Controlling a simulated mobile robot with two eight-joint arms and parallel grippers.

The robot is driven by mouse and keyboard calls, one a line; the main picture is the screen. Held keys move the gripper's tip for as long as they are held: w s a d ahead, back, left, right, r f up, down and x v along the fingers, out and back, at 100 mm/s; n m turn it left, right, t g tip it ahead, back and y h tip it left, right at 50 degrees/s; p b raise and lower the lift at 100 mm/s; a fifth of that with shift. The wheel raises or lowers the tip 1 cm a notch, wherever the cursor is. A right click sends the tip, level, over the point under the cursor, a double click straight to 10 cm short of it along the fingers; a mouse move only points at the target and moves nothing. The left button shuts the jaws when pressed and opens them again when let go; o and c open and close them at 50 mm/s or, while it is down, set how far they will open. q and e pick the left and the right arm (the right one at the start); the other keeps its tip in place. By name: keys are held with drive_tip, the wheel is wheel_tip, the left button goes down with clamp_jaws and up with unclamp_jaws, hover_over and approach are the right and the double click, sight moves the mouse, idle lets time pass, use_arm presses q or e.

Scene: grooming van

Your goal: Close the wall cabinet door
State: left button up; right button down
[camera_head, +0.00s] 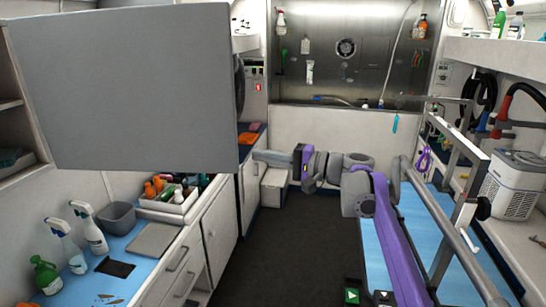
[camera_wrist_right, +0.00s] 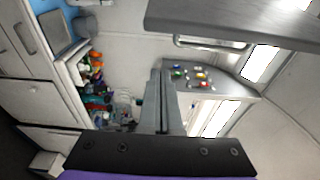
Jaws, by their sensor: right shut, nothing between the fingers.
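The wall cabinet door (camera_head: 125,88) is a large flat grey panel in the upper left of the head view. It stands open, swung out from the cabinet (camera_head: 18,120) at the left edge, and hides much of what is behind it. My right gripper (camera_head: 258,156) is shut and empty, pointing left, just right of the door's lower right corner in the picture; I see no contact. In the wrist view its fingers (camera_wrist_right: 166,95) are together. A grey slab (camera_wrist_right: 240,22) crosses the upper right there; I cannot tell whether it is the door. My left gripper is not in view.
Below the door is a blue-topped counter (camera_head: 85,287) with spray bottles (camera_head: 90,228), a grey bin (camera_head: 117,217) and a bottle tray (camera_head: 170,203). A blue table (camera_head: 408,225) with metal rails stands at right. The dark floor (camera_head: 300,240) between is clear.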

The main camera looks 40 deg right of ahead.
drive_tip(key=shift+w+a+p, duration=0.1)
drive_tip(key=shift+w+a, duration=0.1)
drive_tip(key=shift+a, duration=0.6)
drive_tip(key=shift+w+a+p, duration=0.1)
drive_tip(key=shift+w+a, duration=0.1)
drive_tip(key=shift+a, duration=0.65)
drive_tip(key=shift+w+a+p, duration=0.1)
drive_tip(key=shift+w+a, duration=0.1)
drive_tip(key=shift+a, duration=0.6)
drive_tip(key=shift+s, duration=0.1)
